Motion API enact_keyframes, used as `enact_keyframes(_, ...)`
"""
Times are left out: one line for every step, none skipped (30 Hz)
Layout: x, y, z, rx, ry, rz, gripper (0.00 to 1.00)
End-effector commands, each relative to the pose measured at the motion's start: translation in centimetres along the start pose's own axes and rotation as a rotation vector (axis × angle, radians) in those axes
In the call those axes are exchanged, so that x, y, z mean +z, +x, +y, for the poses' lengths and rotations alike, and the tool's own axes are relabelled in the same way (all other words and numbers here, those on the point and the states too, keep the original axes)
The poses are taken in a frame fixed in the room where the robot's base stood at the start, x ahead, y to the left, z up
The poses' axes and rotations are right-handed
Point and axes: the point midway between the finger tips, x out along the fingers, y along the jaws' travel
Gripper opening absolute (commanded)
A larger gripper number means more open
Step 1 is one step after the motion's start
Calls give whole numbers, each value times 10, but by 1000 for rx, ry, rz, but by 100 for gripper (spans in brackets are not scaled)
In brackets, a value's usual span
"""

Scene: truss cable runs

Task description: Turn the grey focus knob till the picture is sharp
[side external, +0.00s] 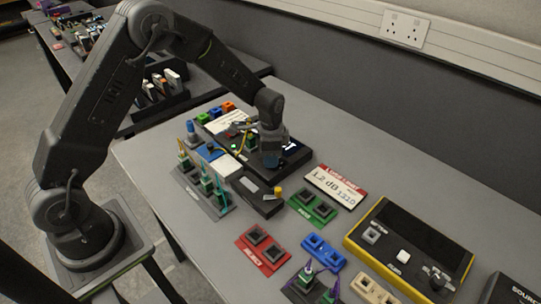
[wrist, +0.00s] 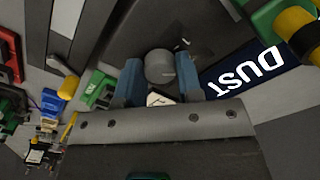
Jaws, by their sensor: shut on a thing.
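The grey focus knob (wrist: 160,64) shows in the wrist view as a round top on a dark device. My gripper (wrist: 159,80) is down over it, with one blue finger on each side, shut on the knob. The dark blue screen (wrist: 222,84) beside the knob shows the white word "DUST", tilted, with letters that look clear-edged. In the side view my gripper (side external: 270,160) is low at the dark device (side external: 304,158), and the knob is hidden behind it. The screen (side external: 292,146) is too small to read there.
A grey holder with green connectors (side external: 207,188) stands left of the device. Bare bench lies behind the card.

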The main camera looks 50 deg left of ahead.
Motion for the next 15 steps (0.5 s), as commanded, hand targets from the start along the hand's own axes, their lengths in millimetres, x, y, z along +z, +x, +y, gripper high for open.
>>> enact_keyframes(0,-1,0,-1,0,1,9)
enact_keyframes(0,-1,0,-1,0,1,9)
enact_keyframes(0,-1,0,-1,0,1,9)
enact_keyframes(0,-1,0,-1,0,1,9)
enact_keyframes(0,-1,0,-1,0,1,9)
enact_keyframes(0,-1,0,-1,0,1,9)
enact_keyframes(0,-1,0,-1,-1,1,9)
enact_keyframes(0,-1,0,-1,-1,1,9)
enact_keyframes(0,-1,0,-1,-1,1,37)
enact_keyframes(0,-1,0,-1,-1,1,40)
enact_keyframes(0,-1,0,-1,-1,1,43)
enact_keyframes(0,-1,0,-1,-1,1,46)
enact_keyframes(0,-1,0,-1,-1,1,49)
enact_keyframes(0,0,0,-1,-1,1,52)
enact_keyframes(0,0,0,-1,-1,1,56)
